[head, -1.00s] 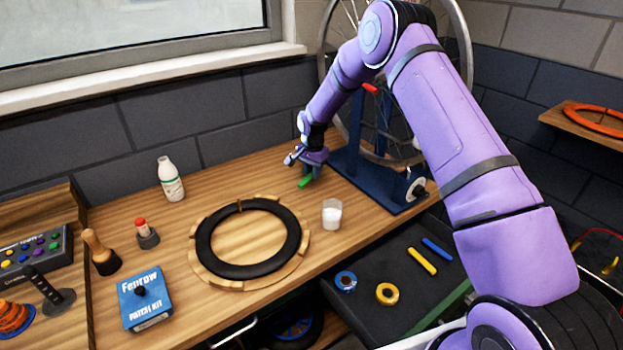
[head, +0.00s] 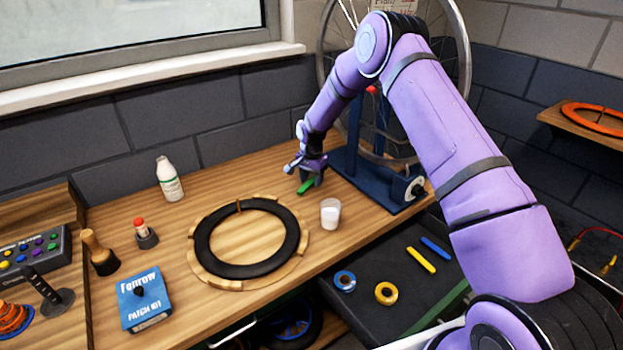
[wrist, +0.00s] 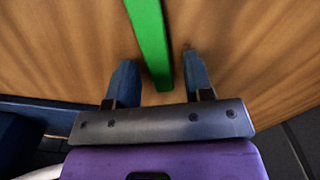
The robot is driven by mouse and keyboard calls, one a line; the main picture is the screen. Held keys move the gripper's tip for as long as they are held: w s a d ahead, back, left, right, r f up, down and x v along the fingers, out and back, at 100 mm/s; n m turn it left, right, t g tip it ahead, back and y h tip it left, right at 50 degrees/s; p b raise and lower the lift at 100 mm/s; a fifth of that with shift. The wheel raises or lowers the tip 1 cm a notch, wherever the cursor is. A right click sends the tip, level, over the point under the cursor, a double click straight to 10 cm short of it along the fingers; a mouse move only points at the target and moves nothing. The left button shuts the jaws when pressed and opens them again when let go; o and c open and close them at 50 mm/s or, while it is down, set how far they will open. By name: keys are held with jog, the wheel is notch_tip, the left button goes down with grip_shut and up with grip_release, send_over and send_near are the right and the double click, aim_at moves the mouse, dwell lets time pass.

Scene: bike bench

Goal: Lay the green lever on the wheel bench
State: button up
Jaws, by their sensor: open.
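The green lever (head: 305,187) lies on the wooden wheel bench (head: 338,245), left of the blue wheel stand. My gripper (head: 306,173) is just above it, pointing down. In the wrist view the green lever (wrist: 150,40) runs from the top edge down to between my two fingers. The gripper (wrist: 158,82) is open, with a gap on each side of the lever, so it is not gripped. The lever appears to rest on the wood.
The blue wheel stand (head: 372,185) with its wheel is close on the right of my gripper. A white cup (head: 330,214) and a black tyre ring (head: 203,245) are nearer the front. A white bottle (head: 169,180) stands at the back left. Bare wood lies left of my gripper.

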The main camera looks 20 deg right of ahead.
notch_tip(320, 180, up, 13)
notch_tip(320, 180, up, 15)
jog(key=n+t, duration=0.1)
jog(key=n, duration=0.1)
send_over(312, 180)
jog(key=s+d, duration=0.1)
jog(key=s, duration=0.7)
jog(key=s+d+r+n+t, duration=0.2)
jog(key=s+r+n, duration=0.1)
jog(key=s+r, duration=0.95)
jog(key=s+d+r+n+t, duration=0.2)
jog(key=s+n, duration=0.3)
jog(key=s, duration=2.4)
jog(key=shift+s+r, duration=0.15)
jog(key=shift+s, duration=0.25)
jog(key=shift+d, duration=0.2)
